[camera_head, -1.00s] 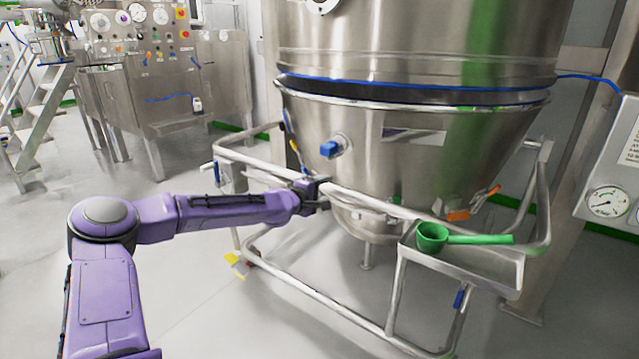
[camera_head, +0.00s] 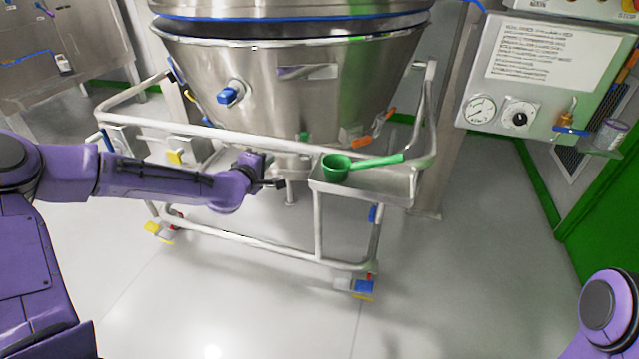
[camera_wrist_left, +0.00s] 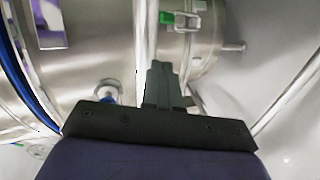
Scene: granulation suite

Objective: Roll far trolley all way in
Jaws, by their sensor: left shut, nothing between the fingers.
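The trolley (camera_head: 205,129) is a tubular steel frame carrying a conical steel bowl (camera_head: 290,85) beneath a larger vessel (camera_head: 300,8). Its front rail and a small side tray face me. Its castors show a yellow pedal (camera_head: 156,229) at the left and a blue pedal (camera_head: 364,287) at the right. My left gripper (camera_head: 276,184) is shut and empty, near the front rail, just left of the tray. In the left wrist view its closed fingers (camera_wrist_left: 164,82) lie beside a pale rail (camera_wrist_left: 145,45); contact cannot be told. My right gripper is out of view.
A green scoop (camera_head: 338,166) lies on the trolley's tray (camera_head: 375,184). A wall panel with gauges (camera_head: 545,75) stands at the right, by a green wall edge. Steel equipment (camera_head: 65,50) stands at the back left. The floor in front is clear.

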